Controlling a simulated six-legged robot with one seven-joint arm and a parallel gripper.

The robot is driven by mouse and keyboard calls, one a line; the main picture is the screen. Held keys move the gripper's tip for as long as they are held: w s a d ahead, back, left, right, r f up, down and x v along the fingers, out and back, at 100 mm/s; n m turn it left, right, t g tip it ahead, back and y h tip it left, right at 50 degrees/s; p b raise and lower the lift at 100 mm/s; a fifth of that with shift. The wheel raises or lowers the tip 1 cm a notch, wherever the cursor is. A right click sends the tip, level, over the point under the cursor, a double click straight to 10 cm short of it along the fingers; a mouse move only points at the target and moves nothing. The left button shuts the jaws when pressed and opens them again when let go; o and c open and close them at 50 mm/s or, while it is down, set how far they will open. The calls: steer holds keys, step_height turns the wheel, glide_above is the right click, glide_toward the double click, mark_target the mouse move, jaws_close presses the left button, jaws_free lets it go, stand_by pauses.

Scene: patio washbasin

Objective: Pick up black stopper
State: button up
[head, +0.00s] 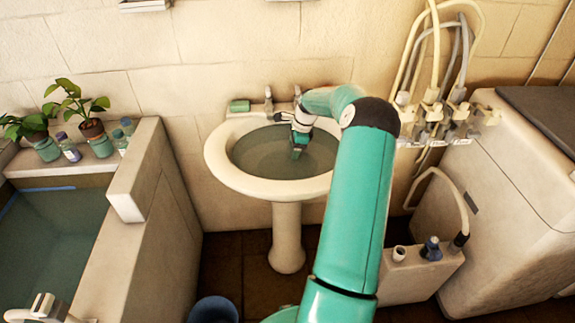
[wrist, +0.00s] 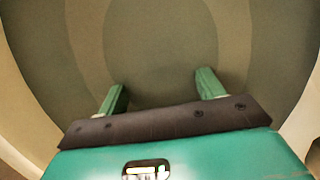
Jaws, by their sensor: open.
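The white washbasin (head: 222,172) stands on a pedestal against the wall and holds greenish water. My gripper (head: 297,153) reaches down into the basin, at or close to the water. In the wrist view my gripper (wrist: 161,88) has its two green fingers wide apart, with nothing between them. Beyond the fingers are only the smooth, curved bands of the basin (wrist: 235,35). I cannot make out the black stopper for certain in either view. My arm and gripper cover part of the basin.
A green soap bar (head: 240,105) and a tap (head: 268,99) are on the basin's back rim. Potted plants (head: 92,130) and bottles stand on the ledge at left, by a water-filled tub (head: 50,240). Hoses (head: 432,60) and a white cabinet (head: 500,190) are at right. A blue bucket (head: 213,310) is below.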

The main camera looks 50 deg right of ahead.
mark_target(289, 159)
steer(key=x, duration=0.4)
steer(key=shift+a+f, duration=0.1)
steer(key=shift+f, duration=0.05)
steer(key=c, duration=1)
steer(key=shift+c, duration=0.2)
